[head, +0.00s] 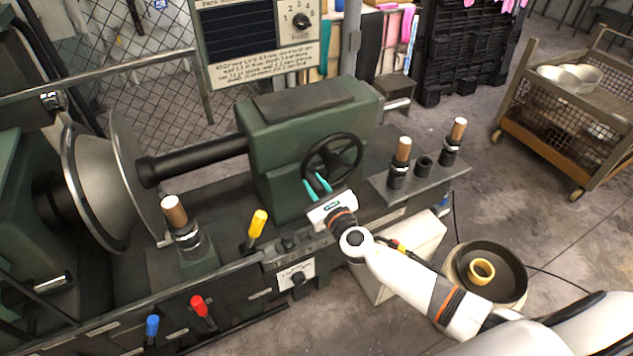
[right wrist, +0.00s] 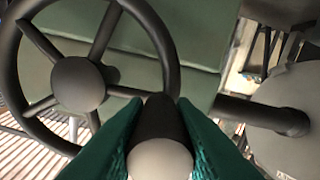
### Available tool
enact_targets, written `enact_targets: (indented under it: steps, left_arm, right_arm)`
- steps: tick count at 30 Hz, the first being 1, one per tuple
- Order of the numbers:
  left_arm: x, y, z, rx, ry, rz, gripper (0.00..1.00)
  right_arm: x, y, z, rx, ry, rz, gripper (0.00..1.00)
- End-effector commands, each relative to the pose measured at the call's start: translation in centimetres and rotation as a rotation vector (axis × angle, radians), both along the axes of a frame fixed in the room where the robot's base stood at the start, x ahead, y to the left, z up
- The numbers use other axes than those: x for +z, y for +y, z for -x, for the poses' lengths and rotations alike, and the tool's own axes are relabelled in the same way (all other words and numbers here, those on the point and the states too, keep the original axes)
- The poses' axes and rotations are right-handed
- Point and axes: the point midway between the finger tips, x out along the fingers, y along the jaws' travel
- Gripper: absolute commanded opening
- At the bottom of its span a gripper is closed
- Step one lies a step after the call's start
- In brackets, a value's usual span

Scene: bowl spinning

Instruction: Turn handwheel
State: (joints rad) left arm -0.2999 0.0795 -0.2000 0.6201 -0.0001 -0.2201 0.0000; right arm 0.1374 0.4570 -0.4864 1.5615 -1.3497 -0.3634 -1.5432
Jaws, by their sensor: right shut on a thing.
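The black spoked handwheel (head: 332,160) stands on the front of the green tailstock (head: 285,150) of the lathe. In the right wrist view the handwheel (right wrist: 78,84) fills the left part, with its hub and several spokes showing. A dark handle (right wrist: 160,158) with a grey end sticks out at the wheel's lower right rim. My right gripper (head: 318,186) is at the lower left of the wheel in the head view. Its teal fingers (right wrist: 160,140) are shut on the handle, one on each side. The fingers hide part of the handle. My left gripper is not in view.
Yellow (head: 257,225), red (head: 199,306) and blue (head: 152,326) levers are at the lathe's front left. A round container (head: 488,270) is at lower right. A cart (head: 570,110) stands beyond open floor.

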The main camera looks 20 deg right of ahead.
Motion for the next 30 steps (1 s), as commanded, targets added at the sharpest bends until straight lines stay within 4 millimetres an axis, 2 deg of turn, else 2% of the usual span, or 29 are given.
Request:
enact_targets:
  steps: [1,9,25,26,29,30]
  left_arm:
    - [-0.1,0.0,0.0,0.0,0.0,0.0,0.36]
    - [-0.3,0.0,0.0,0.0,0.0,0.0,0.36]
    - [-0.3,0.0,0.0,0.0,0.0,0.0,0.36]
    - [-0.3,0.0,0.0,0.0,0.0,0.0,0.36]
    - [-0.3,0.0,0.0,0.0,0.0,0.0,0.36]
    - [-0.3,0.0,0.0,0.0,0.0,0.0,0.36]
  right_arm:
    - [-0.7,0.2,0.2,0.005,0.007,0.023,0.0]
    - [-1.4,0.0,0.2,0.003,0.004,0.104,0.0]
    - [-1.8,0.0,0.3,0.005,0.008,0.117,0.0]
    - [-1.8,0.1,0.3,0.005,0.008,0.117,0.27]
    - [-1.7,0.1,0.3,0.005,0.006,0.117,0.43]
    - [-1.6,0.0,0.2,0.004,0.003,0.117,0.45]
